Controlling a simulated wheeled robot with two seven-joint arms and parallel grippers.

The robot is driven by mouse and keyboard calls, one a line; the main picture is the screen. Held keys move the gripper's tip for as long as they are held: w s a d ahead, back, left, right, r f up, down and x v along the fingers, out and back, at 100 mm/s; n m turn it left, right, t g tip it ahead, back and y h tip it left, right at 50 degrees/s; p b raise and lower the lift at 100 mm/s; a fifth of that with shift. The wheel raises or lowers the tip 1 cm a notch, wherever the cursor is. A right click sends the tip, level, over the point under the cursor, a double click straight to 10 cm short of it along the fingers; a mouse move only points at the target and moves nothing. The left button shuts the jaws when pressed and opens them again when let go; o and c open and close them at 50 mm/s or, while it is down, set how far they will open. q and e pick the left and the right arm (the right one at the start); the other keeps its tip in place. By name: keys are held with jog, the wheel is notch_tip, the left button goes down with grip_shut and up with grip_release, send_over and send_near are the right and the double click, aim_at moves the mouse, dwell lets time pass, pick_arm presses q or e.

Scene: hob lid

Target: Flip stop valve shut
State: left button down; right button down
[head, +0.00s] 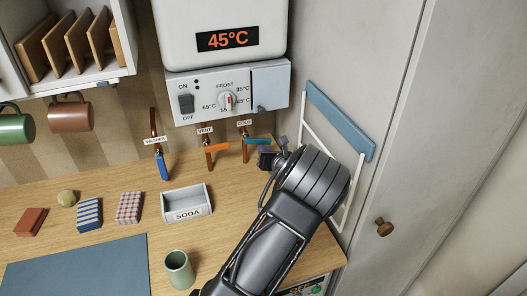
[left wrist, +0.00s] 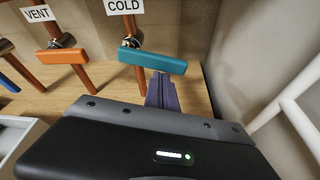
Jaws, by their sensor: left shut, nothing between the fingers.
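Three copper pipes with lever valves stand at the back wall. The COLD valve's teal lever (head: 258,141) lies crosswise to its pipe, pointing right; it also shows in the left wrist view (left wrist: 153,60). The VENT valve's orange lever (head: 217,147) also lies crosswise; it shows in the left wrist view (left wrist: 63,57). The WASHER valve's blue lever (head: 164,167) hangs down along its pipe. My left gripper (head: 264,154) is shut and empty, just below the teal lever's right end. In the left wrist view its fingertips (left wrist: 161,88) meet the lever's lower edge; contact is unclear.
A boiler panel (head: 207,92) hangs above the valves. A white SODA tray (head: 187,204), a green cup (head: 178,270) and folded cloths (head: 89,214) are on the wooden counter. A white rack with a blue top panel (head: 341,120) is at the right wall, close to my left arm.

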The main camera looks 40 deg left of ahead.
pick_arm(q)
jog(key=shift+w+d+n+t+h+b, duration=0.15)
jog(key=shift+n+t+h+b, duration=0.55)
jog(key=shift+b, duration=2.25)
jog(key=shift+w+r+n+y, duration=0.15)
jog(key=shift+r+n+y, duration=0.3)
jog(key=shift+r, duration=0.4)
